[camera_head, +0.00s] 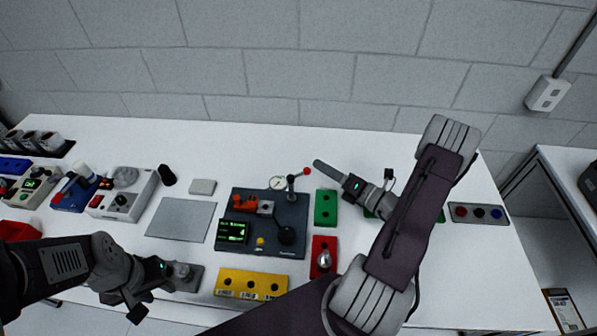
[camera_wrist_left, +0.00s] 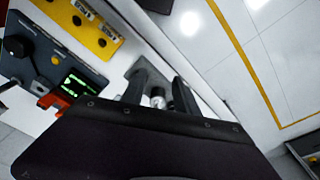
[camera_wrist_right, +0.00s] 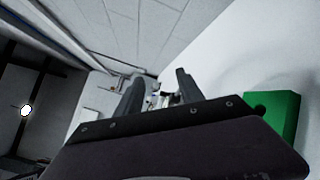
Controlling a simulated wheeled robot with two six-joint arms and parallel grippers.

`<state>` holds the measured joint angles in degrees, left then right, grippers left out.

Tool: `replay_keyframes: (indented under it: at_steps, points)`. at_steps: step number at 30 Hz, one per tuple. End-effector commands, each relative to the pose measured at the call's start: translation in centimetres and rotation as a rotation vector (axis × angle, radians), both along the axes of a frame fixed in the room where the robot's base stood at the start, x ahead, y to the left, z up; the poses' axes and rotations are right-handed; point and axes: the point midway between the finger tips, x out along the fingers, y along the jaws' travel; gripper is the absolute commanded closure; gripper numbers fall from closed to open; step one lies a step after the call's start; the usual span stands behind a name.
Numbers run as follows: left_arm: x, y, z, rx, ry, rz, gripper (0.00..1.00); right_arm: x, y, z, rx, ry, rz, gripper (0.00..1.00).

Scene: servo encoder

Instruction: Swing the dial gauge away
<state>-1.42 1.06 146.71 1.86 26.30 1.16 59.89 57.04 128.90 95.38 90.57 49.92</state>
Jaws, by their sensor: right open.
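The dial gauge (camera_head: 278,183) is a small round white-faced dial on the dark fixture plate (camera_head: 291,210). It sits beside a small post with a red-tipped lever (camera_head: 306,171). My right gripper (camera_head: 318,166) is right of and slightly beyond that lever, apart from it; its fingers stand apart and empty in the right wrist view (camera_wrist_right: 158,84). My left gripper (camera_head: 178,270) is low at the front left, at a grey block with a metal knob (camera_head: 187,276). In the left wrist view its fingers (camera_wrist_left: 160,80) stand apart around a metal cylinder (camera_wrist_left: 157,97); firm contact is not clear.
The fixture carries a green-lit display (camera_head: 233,231), an orange-red part (camera_head: 243,203) and a black knob (camera_head: 286,235). Around it are a green block (camera_head: 326,207), a red block (camera_head: 318,244), a yellow block (camera_head: 250,284) and a grey mat (camera_head: 181,219).

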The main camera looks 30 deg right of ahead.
Motion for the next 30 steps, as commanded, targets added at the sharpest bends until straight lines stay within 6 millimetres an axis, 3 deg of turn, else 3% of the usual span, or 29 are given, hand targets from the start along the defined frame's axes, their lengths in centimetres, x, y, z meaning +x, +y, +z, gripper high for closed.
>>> replay_keyframes:
  at_steps: [1,3,9,17,24,30]
  points:
    - [0.0,0.0,-2.0,0.000,0.000,0.000,0.64,0.0,0.0,-1.9,0.000,0.000,0.000,0.55]
    - [0.0,0.0,-3.3,0.000,0.000,0.000,0.64,0.0,0.0,-3.3,0.000,0.000,0.000,0.55]
    - [0.0,0.0,-5.6,0.000,0.000,0.000,0.64,0.0,0.0,-5.6,0.000,0.001,0.001,0.55]
    - [0.0,0.0,-5.0,0.000,0.000,0.000,0.64,0.9,0.5,-5.2,0.000,0.001,0.004,0.55]
    - [0.0,0.0,-4.0,0.000,0.000,0.000,0.64,5.3,2.7,-5.1,0.000,0.001,0.007,0.55]
    - [0.0,0.0,-3.6,0.000,0.000,0.000,0.64,7.8,3.7,-5.2,-0.001,0.000,0.003,0.55]
